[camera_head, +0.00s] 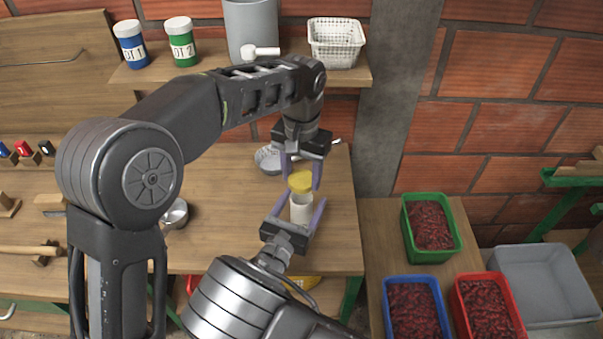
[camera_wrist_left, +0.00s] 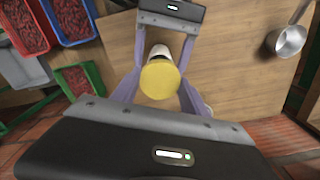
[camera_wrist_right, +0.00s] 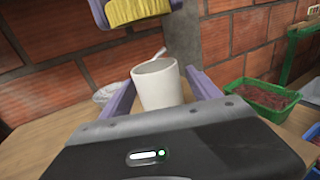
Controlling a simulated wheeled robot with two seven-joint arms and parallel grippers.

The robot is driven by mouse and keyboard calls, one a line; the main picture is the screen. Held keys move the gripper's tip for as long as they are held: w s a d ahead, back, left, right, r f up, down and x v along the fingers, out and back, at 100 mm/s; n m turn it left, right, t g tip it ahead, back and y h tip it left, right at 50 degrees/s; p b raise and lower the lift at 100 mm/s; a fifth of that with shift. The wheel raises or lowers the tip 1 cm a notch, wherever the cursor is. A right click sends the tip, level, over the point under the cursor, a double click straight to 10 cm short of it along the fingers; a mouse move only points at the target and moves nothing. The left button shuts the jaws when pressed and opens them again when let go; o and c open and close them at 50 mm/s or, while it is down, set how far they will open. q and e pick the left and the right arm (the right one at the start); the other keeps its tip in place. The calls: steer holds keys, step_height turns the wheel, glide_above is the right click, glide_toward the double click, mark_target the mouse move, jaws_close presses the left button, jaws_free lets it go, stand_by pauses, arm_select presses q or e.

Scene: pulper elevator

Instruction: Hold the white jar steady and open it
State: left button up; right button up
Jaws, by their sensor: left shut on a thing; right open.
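The white jar (camera_head: 301,210) stands upright near the table's right edge. In the right wrist view, the jar (camera_wrist_right: 158,88) shows its open mouth. The yellow lid (camera_head: 301,182) is apart from the jar, above it. My left gripper (camera_head: 302,172) points down and is shut on the lid; in the left wrist view the lid (camera_wrist_left: 160,80) sits between its fingers. My right gripper (camera_head: 295,210) is open, its fingers on either side of the jar. Whether a finger touches the jar is hard to tell.
A strainer (camera_head: 268,160) lies behind the grippers, and a metal ladle (camera_head: 176,214) lies to their left. The shelf (camera_head: 230,78) behind holds labelled jars, a grey bucket (camera_head: 251,25) and a white basket (camera_head: 337,42). Crates of red berries (camera_head: 432,225) stand on the right.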

arm_select(q)
step_height(320, 180, down, 2)
steer(key=shift+f+b, duration=0.15)
steer(key=shift+b, duration=0.85)
arm_select(e)
steer(key=v, duration=1)
arm_select(q)
steer(key=shift+d, duration=0.1)
arm_select(e)
steer(key=shift+s, duration=0.1)
